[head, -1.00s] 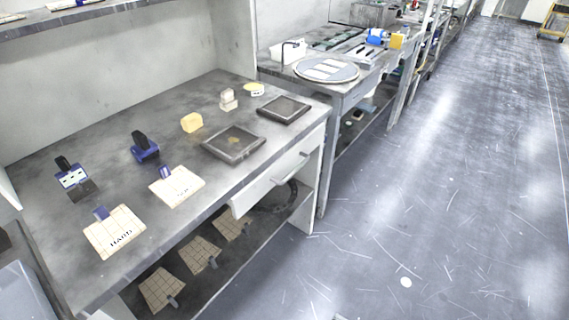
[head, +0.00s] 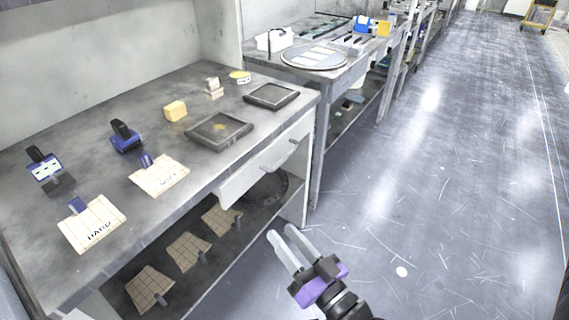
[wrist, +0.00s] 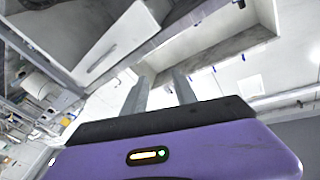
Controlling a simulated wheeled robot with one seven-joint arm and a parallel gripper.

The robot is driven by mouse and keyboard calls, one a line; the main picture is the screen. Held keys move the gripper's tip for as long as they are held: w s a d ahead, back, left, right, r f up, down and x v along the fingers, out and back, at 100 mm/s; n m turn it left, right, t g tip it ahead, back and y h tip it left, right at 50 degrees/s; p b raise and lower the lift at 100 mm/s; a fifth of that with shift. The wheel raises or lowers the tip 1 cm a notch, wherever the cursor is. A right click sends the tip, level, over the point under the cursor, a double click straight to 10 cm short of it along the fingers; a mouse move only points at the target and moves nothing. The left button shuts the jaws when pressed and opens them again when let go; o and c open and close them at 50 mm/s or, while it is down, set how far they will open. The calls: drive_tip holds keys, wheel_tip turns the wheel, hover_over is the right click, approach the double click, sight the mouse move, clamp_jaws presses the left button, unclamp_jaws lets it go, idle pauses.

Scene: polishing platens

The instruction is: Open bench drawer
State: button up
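The bench drawer (head: 262,168) has a white front below the bench top's front edge. Its pale bar handle (head: 284,154) is on that front, and the drawer looks closed. My gripper (head: 281,233) is in front of the bench, below and to the right of the drawer in the head view, over the floor. Its two grey fingers are apart with nothing between them, and they point toward the bench. In the wrist view the fingers (wrist: 160,88) are also apart. A white panel with a bar, likely the drawer front (wrist: 116,42), shows at upper left there, apart from the fingers.
The grey bench top (head: 105,175) carries stamp-like blocks, labelled cards and two dark trays. A lower shelf (head: 225,262) holds tiled pads and a dark ring. A second bench (head: 345,80) stands beyond. The floor (head: 450,200) at right is open.

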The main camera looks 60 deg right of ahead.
drive_tip(key=w+d+f+m+g+h+b, duration=0.15)
drive_tip(key=w+d+m+h, duration=0.25)
drive_tip(key=w+d+m, duration=0.4)
drive_tip(key=w+d+f+m+g+h+b, duration=0.15)
drive_tip(key=w+d+m+h, duration=0.4)
drive_tip(key=d, duration=0.55)
drive_tip(key=m+g+y, duration=0.2)
drive_tip(key=m, duration=0.5)
approach(285, 156)
drive_tip(key=w+d+f, duration=0.1)
drive_tip(key=w+d, duration=0.1)
drive_tip(key=shift+h, duration=0.25)
drive_tip(key=shift+b+x, duration=0.45)
drive_tip(key=shift+x, duration=3.2)
drive_tip(key=shift+a+r, duration=0.1)
drive_tip(key=shift+r, duration=0.05)
clamp_jaws()
drive_tip(key=shift+t, duration=0.3)
